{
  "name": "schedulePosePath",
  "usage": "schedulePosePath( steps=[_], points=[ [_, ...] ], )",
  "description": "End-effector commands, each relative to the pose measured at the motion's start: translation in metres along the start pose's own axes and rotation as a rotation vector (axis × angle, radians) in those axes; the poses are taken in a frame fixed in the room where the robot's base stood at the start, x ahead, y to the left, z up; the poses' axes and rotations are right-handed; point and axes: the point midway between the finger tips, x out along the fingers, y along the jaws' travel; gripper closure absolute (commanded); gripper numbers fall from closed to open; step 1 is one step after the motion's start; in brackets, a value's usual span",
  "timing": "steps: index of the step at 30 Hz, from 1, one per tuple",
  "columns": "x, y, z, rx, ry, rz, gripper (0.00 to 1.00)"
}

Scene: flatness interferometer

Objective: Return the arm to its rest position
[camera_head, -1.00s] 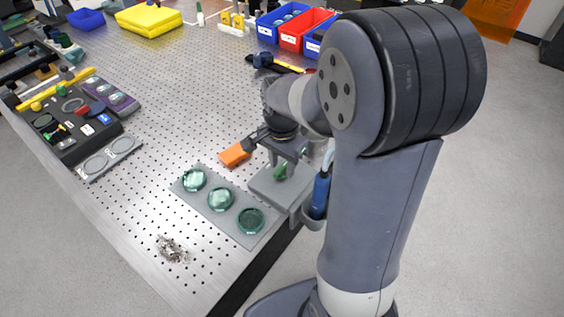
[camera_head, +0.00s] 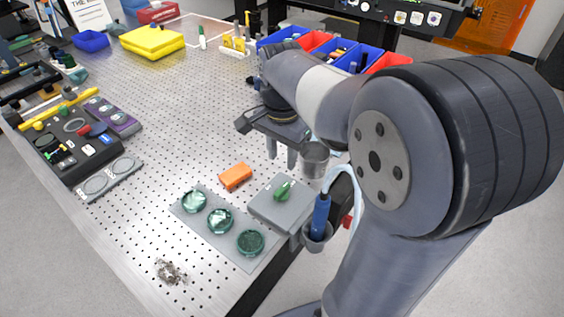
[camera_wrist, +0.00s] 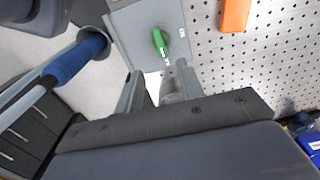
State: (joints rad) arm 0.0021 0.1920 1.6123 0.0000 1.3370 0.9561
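My gripper (camera_head: 282,156) hangs above the perforated bench, fingers pointing down, behind the grey box with the green switch. Its two fingers stand apart. In the wrist view my gripper (camera_wrist: 160,88) also shows spread fingers. A grey cylinder (camera_wrist: 170,88) appears between them there; I cannot tell how far beyond them it is. My arm reaches out from the right side of the head view over the bench edge.
The grey box (camera_head: 265,205) with its green switch (camera_head: 283,191), an orange block (camera_head: 235,176) and a plate of green discs (camera_head: 220,220) lie below. A blue-handled tool (camera_head: 320,215) stands in a holder at the bench edge. Blue and red bins (camera_head: 388,62) are behind my arm.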

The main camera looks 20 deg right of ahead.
Motion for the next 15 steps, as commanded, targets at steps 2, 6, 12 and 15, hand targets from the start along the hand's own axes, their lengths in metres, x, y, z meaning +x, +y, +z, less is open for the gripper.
schedulePosePath(
  steps=[2,6,12,15],
  points=[
    [-0.001,0.0,0.0,0.0,0.0,0.0,0.64],
    [-0.001,0.0,0.0,0.0,0.0,0.0,0.64],
    [0.004,0.0,0.0,0.0,-0.001,0.002,0.64],
    [0.014,0.0,0.0,0.0,-0.002,0.002,0.64]
  ],
)
